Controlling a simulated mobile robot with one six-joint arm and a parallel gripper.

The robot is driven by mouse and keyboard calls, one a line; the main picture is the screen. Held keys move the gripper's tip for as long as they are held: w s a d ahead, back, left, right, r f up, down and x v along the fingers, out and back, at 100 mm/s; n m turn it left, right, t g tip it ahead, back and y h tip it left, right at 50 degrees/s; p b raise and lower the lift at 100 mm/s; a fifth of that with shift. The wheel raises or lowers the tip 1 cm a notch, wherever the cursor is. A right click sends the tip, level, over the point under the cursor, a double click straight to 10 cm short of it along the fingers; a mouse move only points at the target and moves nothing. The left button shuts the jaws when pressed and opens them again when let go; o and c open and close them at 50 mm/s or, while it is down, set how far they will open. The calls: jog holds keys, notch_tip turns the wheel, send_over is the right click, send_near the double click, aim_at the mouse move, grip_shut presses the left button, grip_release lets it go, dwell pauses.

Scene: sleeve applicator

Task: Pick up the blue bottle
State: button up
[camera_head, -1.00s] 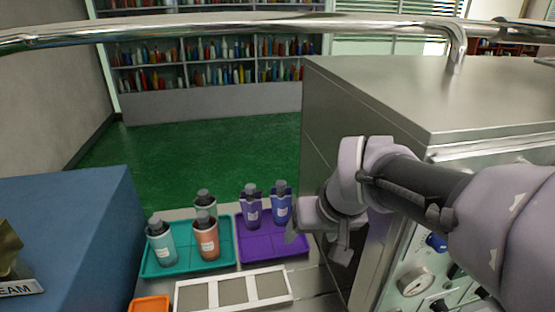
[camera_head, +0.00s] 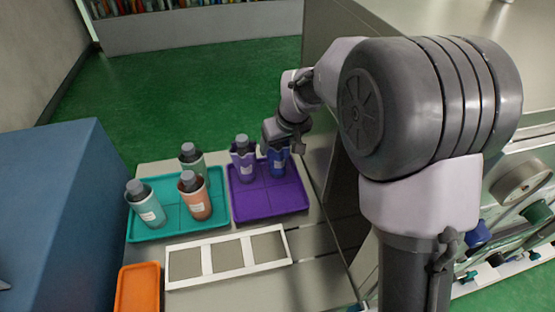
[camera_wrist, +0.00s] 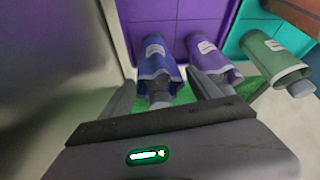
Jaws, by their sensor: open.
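The blue bottle (camera_head: 277,163) stands in the right back part of the purple tray (camera_head: 272,202), its top partly hidden by my gripper in the head view. In the wrist view the blue bottle (camera_wrist: 157,57) lies ahead, its grey cap between my two fingers. My gripper (camera_wrist: 165,92) is open, with one finger on each side of the cap. I cannot tell whether the fingers touch it. In the head view my gripper (camera_head: 284,146) is at the top of the bottle. A purple bottle (camera_head: 243,160) stands just left of it, close to one finger in the wrist view.
A teal tray (camera_head: 175,224) to the left holds a teal, an orange and a green bottle (camera_head: 192,162). A white three-section frame (camera_head: 228,257) and an orange tray (camera_head: 138,287) lie in front. A metal cabinet (camera_head: 325,120) stands close on the right.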

jog(key=b+x, duration=0.1)
jog(key=x, duration=0.1)
jog(key=b+x, duration=0.1)
jog(key=x, duration=0.2)
jog(key=shift+w+d+f, duration=0.2)
jog(key=shift+w, duration=0.1)
jog(key=shift+r, duration=0.1)
jog(key=shift+s, duration=0.1)
jog(key=shift+c, duration=1.3)
grip_shut()
